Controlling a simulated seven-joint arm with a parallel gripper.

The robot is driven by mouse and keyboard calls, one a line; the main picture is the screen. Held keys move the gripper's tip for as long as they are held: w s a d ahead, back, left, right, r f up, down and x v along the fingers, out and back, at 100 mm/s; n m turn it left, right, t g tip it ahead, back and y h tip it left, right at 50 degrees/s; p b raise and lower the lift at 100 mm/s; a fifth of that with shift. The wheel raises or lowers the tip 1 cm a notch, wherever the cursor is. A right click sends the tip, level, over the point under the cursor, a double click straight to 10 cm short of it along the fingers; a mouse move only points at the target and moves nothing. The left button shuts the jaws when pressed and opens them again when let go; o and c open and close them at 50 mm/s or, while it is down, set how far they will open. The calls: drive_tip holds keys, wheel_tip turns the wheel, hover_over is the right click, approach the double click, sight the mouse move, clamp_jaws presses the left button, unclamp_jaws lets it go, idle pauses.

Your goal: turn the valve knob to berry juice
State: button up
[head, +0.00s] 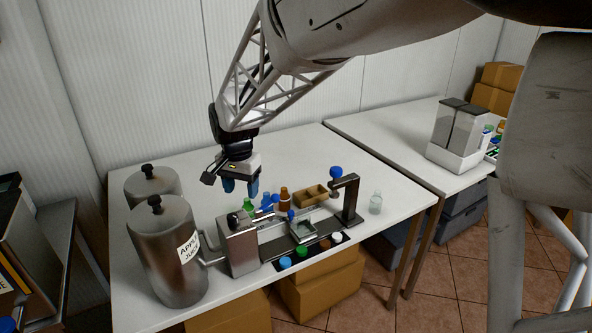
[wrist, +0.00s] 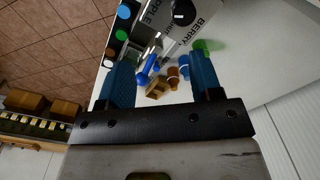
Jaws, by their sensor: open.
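The black valve knob (wrist: 184,12) sits at the top edge of the wrist view, on the pale top of the metal dispenser box (head: 238,247). Printed words ending in "PLE" and reading "BERRY" (wrist: 187,36) stand around the knob. A small light mark shows on the knob, but I cannot tell surely which word it points to. My gripper (head: 241,188) is open and empty, with blue fingers pointing down above and behind the box. It also shows in the wrist view (wrist: 160,80), apart from the knob.
A steel tank (head: 165,255) marked as apple juice stands left of the box, with another tank (head: 150,184) behind. Bottles, a wooden tray (head: 309,196) and a post (head: 350,200) stand to the right. Coloured caps (head: 301,250) line the front edge. The table's back is clear.

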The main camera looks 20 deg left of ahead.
sight(233, 216)
drive_tip(key=a, duration=0.1)
drive_tip(key=a+f, duration=0.1)
drive_tip(key=a, duration=0.1)
drive_tip(key=shift+s+a+f, duration=0.15)
drive_tip(key=shift+a, duration=0.1)
drive_tip(key=shift+f, duration=3.9)
drive_tip(key=shift+c, duration=0.2)
drive_tip(key=c, duration=0.9)
